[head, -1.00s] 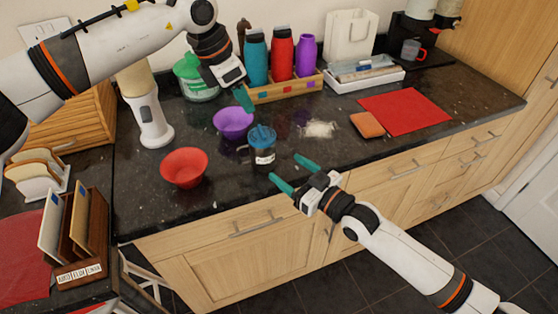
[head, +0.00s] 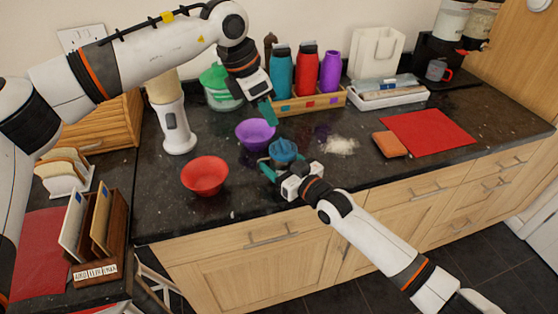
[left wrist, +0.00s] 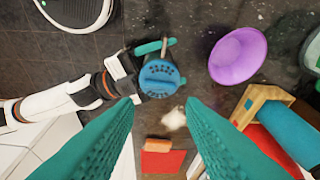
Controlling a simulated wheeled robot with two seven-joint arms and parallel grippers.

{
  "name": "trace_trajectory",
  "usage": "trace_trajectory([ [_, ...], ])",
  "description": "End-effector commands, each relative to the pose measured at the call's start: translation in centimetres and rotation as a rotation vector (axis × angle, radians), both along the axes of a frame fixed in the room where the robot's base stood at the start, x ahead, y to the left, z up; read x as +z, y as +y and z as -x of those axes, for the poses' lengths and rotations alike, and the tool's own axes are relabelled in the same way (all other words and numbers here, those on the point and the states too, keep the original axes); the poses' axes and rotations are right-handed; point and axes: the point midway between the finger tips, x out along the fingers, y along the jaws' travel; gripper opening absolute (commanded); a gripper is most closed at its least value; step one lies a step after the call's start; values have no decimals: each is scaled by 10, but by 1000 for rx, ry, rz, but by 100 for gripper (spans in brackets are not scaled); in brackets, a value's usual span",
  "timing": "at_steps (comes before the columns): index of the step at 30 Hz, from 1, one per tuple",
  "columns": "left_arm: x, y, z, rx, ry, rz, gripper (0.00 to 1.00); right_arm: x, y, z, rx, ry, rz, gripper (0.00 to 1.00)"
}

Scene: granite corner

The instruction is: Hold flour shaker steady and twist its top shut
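The flour shaker (head: 283,152) stands upright near the counter's front, a clear body with a blue top. The left wrist view shows its dotted blue lid (left wrist: 160,78) from above, with a metal handle beside it. My right gripper (head: 279,170) is at the shaker from the front, its teal fingers on either side of the body. In the left wrist view a gap shows between its upper finger and the lid, so it looks open. My left gripper (head: 267,112) is open and empty, above and behind the shaker; its fingers spread wide in the left wrist view (left wrist: 160,125).
A purple bowl (head: 256,135) stands close behind-left of the shaker, and a red bowl (head: 205,176) to its left. Spilled flour (head: 340,146), a sponge (head: 390,145) and a red mat (head: 430,132) lie right. A wooden bottle rack (head: 310,102) stands behind.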

Motion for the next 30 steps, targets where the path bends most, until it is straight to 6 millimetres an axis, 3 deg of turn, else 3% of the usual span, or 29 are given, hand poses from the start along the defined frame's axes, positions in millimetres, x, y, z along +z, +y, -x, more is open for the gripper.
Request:
trace_trajectory([
  [2, 0, 0, 0, 0, 0, 0, 36, 0, 0, 0, 0, 0, 0, 70],
  [9, 0, 0, 0, 0, 0, 0, 36, 0, 0, 0, 0, 0, 0, 32],
  [15, 3, -5, -5, -13, 7, -33, 67, 0, 0, 0, 0, 0, 0, 32],
  [22, 15, -21, -19, -75, 52, -182, 67, 0, 0, 0, 0, 0, 0, 32],
  [30, 30, -36, -19, -136, 118, -306, 67, 0, 0, 0, 0, 0, 0, 32],
])
